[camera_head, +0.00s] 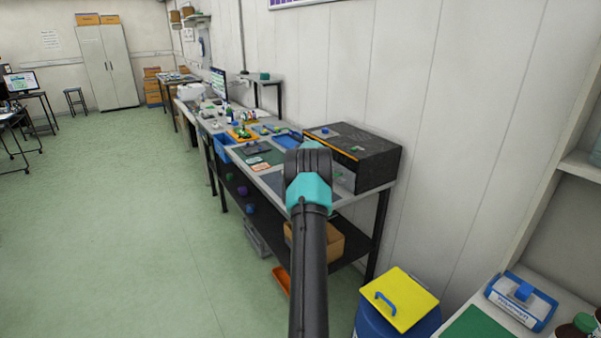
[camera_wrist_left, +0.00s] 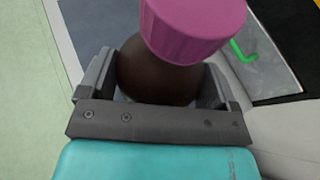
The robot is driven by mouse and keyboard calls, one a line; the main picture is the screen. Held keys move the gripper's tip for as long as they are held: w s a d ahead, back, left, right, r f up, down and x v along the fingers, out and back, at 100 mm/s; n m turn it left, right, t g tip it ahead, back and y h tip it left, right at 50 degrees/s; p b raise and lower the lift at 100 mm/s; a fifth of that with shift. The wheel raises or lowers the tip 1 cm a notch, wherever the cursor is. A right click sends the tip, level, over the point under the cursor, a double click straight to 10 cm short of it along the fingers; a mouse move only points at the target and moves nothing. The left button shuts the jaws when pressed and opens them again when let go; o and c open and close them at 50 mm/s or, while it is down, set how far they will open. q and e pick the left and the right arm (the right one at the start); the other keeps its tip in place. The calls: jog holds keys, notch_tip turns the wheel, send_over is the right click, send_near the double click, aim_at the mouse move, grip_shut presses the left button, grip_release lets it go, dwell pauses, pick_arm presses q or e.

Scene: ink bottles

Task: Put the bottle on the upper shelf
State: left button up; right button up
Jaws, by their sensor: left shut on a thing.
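A dark brown bottle with a pink cap (camera_wrist_left: 190,30) fills the space between the jaws of my left gripper (camera_wrist_left: 158,85) in the left wrist view. The jaws are shut on the bottle's rounded body and the cap stands clear of them. In the head view my left arm reaches up the middle, and the gripper (camera_head: 308,168) is in front of the workbench; the bottle is hidden there. A pale shelf (camera_head: 582,168) shows at the right edge, above a lower surface. My right gripper is not in view.
The workbench (camera_head: 262,178) along the wall carries a black box (camera_head: 362,155) and small items. A blue bin with a yellow lid (camera_head: 400,300) stands lower right. Beside it, a pale surface holds a blue-white case (camera_head: 522,299) and a green-capped bottle (camera_head: 574,328).

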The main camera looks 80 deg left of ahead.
pick_arm(q)
jog(key=o, duration=1.4)
jog(key=shift+f, duration=0.1)
jog(key=shift+r, duration=0.2)
jog(key=v, duration=1.2)
